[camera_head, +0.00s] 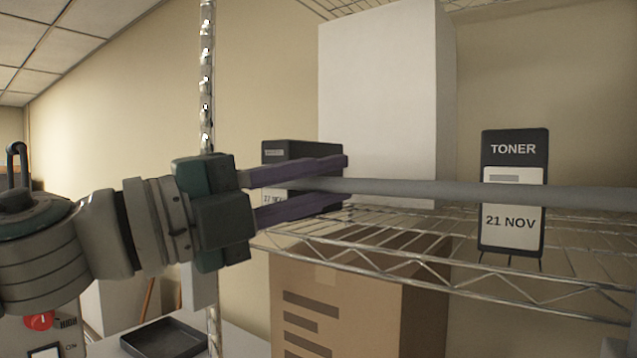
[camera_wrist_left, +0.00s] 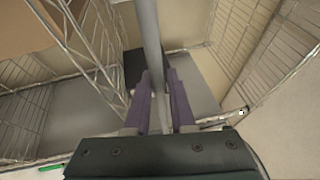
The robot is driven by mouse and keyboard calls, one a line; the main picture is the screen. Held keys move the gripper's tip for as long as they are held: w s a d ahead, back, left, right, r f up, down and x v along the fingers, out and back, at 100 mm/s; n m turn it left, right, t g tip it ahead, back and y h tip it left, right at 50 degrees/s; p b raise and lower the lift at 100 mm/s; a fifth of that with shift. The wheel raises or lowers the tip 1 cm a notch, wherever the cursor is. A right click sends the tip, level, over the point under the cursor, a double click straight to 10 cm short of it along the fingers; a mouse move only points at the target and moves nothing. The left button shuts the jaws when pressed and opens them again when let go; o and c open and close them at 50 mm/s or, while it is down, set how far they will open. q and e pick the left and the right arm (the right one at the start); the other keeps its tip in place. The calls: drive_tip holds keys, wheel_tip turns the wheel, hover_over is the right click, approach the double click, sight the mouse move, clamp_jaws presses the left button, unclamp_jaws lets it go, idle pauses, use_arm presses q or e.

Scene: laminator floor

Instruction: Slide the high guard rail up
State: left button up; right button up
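The high guard rail (camera_head: 410,187) is a grey round bar running across the front of the upper wire shelf, above its deck. Its left part lies between the two purple fingers of my left gripper (camera_head: 343,180). The fingers are spread, one above and one below the rail. A gap shows between the upper finger and the rail; I cannot tell if the lower one touches it. In the left wrist view the rail (camera_wrist_left: 148,35) passes between the fingers (camera_wrist_left: 158,78), with a gap on its right. My right gripper is not in view.
A dark toner box (camera_head: 513,190) stands on the wire shelf (camera_head: 460,240) behind the rail; another dark box (camera_head: 290,152) is behind my left fingers. A tall white box (camera_head: 375,90) stands at the back. A chrome post (camera_head: 206,80) rises behind my gripper. A cardboard box (camera_head: 335,305) sits below.

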use_arm(q)
drive_tip(key=o, duration=0.4)
drive_tip(key=shift+r, duration=0.3)
drive_tip(key=shift+f, duration=0.1)
drive_tip(key=shift+s+a+f+b, duration=0.1)
drive_tip(key=shift+a+f+b, duration=0.1)
drive_tip(key=shift+a+b, duration=0.1)
drive_tip(key=b+v, duration=0.6)
drive_tip(key=v, duration=0.3)
drive_tip(key=shift+s+a+r, duration=0.1)
drive_tip(key=shift+s+r, duration=0.05)
